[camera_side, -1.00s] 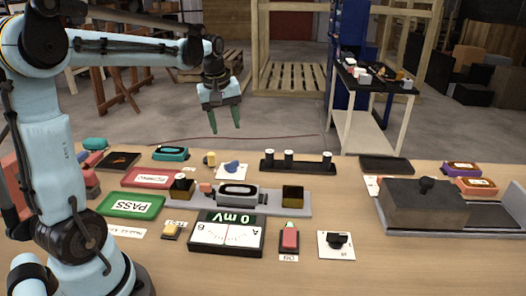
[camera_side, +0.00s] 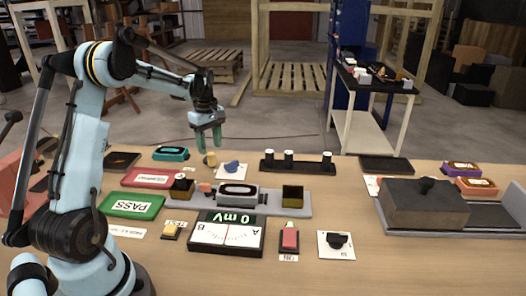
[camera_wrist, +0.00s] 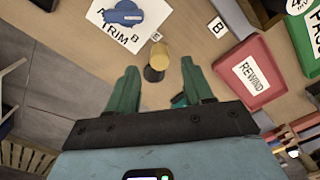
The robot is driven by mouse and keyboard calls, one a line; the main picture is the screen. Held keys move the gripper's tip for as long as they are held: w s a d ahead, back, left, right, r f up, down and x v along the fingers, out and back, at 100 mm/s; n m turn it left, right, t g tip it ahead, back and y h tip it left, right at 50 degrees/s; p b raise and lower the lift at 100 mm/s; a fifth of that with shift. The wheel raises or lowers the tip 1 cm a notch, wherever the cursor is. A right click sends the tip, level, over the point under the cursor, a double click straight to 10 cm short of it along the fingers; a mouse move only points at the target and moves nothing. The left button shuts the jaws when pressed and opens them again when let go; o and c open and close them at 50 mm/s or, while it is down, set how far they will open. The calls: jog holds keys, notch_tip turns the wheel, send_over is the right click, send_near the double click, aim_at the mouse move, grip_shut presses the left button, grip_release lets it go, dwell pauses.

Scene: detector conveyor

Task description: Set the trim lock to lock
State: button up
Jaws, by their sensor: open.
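A small yellow knob on a dark base (camera_side: 211,158) stands at the back of the table; it also shows in the wrist view (camera_wrist: 157,60). Small letter tags lie beside it. Next to it is a blue knob (camera_side: 232,168) on a white card that reads TRIM B, also in the wrist view (camera_wrist: 124,14). No label in view reads lock, so I cannot tell for sure which is the trim lock. My gripper (camera_side: 209,149) is open and empty just above the yellow knob. In the wrist view the knob appears between and beyond my green fingertips (camera_wrist: 159,68).
A teal-cased device (camera_side: 171,153) is left of the yellow knob. A black rack with several white-topped posts (camera_side: 298,166) stands to the right.

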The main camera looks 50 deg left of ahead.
aim_at(211, 153)
jog(key=shift+f, duration=2.45)
grip_shut()
